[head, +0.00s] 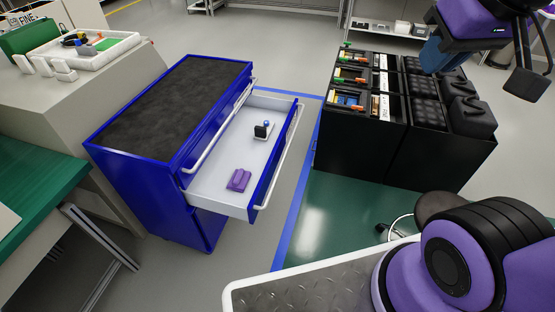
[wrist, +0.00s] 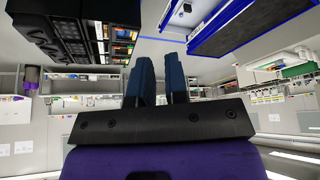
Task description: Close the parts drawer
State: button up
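The blue cabinet (head: 150,190) has a worn dark top and stands left of centre in the head view. Its parts drawer (head: 215,188) is pulled well out to the right, showing a pale interior and a long white bar handle (head: 281,158) on its blue front. A purple part (head: 239,180) and a small black-and-white part (head: 262,130) lie inside. My gripper (head: 431,57) is raised at the upper right, well away from the drawer. In the wrist view its two blue fingers (wrist: 160,62) are apart with nothing between them. The blue cabinet also shows there (wrist: 235,28).
Black bin units (head: 400,125) stand right of the drawer, across a strip of floor with a blue line (head: 300,195). A beige counter (head: 90,95) with a white tray (head: 85,52) and a green-topped bench (head: 35,185) are at the left. A dark round stool (head: 437,207) stands at the lower right.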

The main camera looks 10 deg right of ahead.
jog(key=shift+g+h, duration=0.3)
jog(key=shift+g, duration=0.4)
jog(key=w+f, duration=0.2)
jog(key=w, duration=0.2)
jog(key=w+f, duration=0.2)
jog(key=w, duration=0.2)
jog(key=w+f, duration=0.3)
jog(key=w, duration=0.2)
jog(key=shift+a, duration=0.15)
grip_shut()
jog(key=w+f+g+y, duration=0.1)
jog(key=w+f, duration=0.9)
jog(key=f, duration=0.4)
jog(key=m+t+y, duration=0.2)
jog(key=m+y, duration=0.4)
jog(key=y, duration=0.2)
send_near(262, 189)
jog(key=x, duration=0.6)
jog(key=shift+a+r, duration=0.2)
jog(key=shift+a, duration=0.1)
jog(key=w+a, duration=0.5)
jog(key=a, duration=0.4)
jog(key=w+a, duration=0.6)
jog(key=a, duration=0.4)
jog(key=shift+a, duration=0.3)
jog(key=shift+w, duration=0.15)
jog(key=shift+r, duration=0.1)
